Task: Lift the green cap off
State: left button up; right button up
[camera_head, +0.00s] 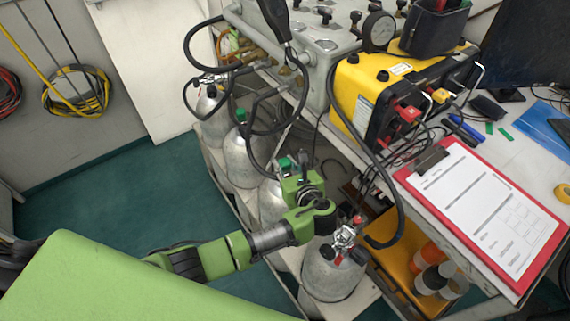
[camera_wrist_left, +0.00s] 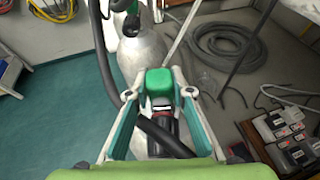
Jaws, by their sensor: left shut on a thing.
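A green cap (camera_wrist_left: 158,82) sits between the two fingers of my left gripper (camera_wrist_left: 160,90) in the wrist view, and the gripper is shut on it. A dark part with a red patch shows just below the cap; whether the cap still touches a valve there I cannot tell. In the head view the green cap (camera_head: 285,162) shows small at the far side of my left gripper (camera_head: 292,168), above a grey cylinder (camera_head: 271,203) in the row. My gripper and wrist partly hide that cylinder. My right gripper is not in view.
Another cylinder (camera_head: 242,160) with a green top stands behind, and one with a red-handled valve (camera_head: 332,270) stands in front. Black hoses (camera_head: 392,190) hang close to my wrist. The bench holds a yellow case (camera_head: 372,85) and a red clipboard (camera_head: 490,212). Teal floor (camera_head: 100,210) at left is clear.

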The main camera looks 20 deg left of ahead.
aim_at(285, 161)
pick_arm(q)
jog(key=shift+r, duration=0.55)
notch_tip(285, 161, up, 2)
jog(key=shift+r, duration=0.2)
jog(key=s+d+r+p, duration=0.1)
jog(key=s+d+r, duration=0.4)
jog(key=s+r, duration=0.4)
jog(key=s, duration=0.4)
jog(key=shift+r+p, duration=0.3)
jog(key=shift+p, duration=0.1)
jog(key=shift+d, duration=0.1)
